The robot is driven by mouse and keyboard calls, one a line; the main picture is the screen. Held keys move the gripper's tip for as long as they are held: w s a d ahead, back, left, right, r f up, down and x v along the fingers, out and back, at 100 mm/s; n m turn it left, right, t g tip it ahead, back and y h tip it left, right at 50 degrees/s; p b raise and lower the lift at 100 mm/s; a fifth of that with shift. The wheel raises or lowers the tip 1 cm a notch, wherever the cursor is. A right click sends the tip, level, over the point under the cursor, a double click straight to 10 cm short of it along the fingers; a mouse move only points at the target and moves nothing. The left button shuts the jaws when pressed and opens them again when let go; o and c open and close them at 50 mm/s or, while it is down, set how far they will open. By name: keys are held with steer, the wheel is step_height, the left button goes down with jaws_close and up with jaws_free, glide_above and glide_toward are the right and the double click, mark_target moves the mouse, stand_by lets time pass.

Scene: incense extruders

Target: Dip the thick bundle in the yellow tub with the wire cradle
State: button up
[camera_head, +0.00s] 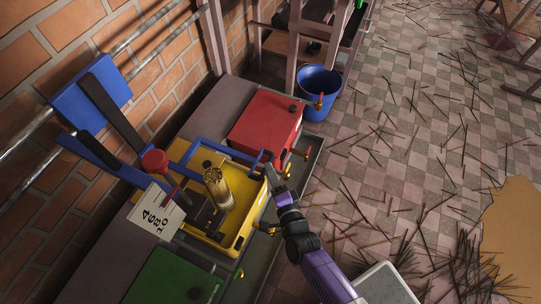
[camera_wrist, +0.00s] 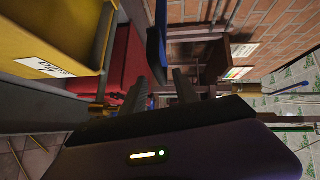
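The thick tan bundle (camera_head: 218,188) stands nearly upright, slightly tilted, over the yellow tub (camera_head: 247,228); its lower end is in the tub's opening, and the contact there is unclear. I cannot clearly make out the wire cradle. A blue bar frame (camera_head: 225,147) spans the tub's back; its right end is beside my gripper (camera_head: 270,172). In the wrist view, my gripper (camera_wrist: 160,90) has its two dark fingers apart, with a blue bar (camera_wrist: 156,50) showing between or just beyond them. The yellow tub's side (camera_wrist: 60,30) is at upper left.
A red tub (camera_head: 265,122) is behind the yellow one, and a green tub (camera_head: 172,275) in front. A white numbered card (camera_head: 156,212) and red knob (camera_head: 155,161) are at left. A blue bucket (camera_head: 318,88) stands beyond. Loose sticks litter the tiled floor.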

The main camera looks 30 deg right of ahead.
steer(key=b+x, duration=0.1)
steer(key=x, duration=0.5)
steer(key=shift+w, duration=0.35)
steer(key=shift+d+f, duration=0.1)
steer(key=shift+d, duration=0.05)
steer(key=shift+c, duration=0.5)
jaws_close()
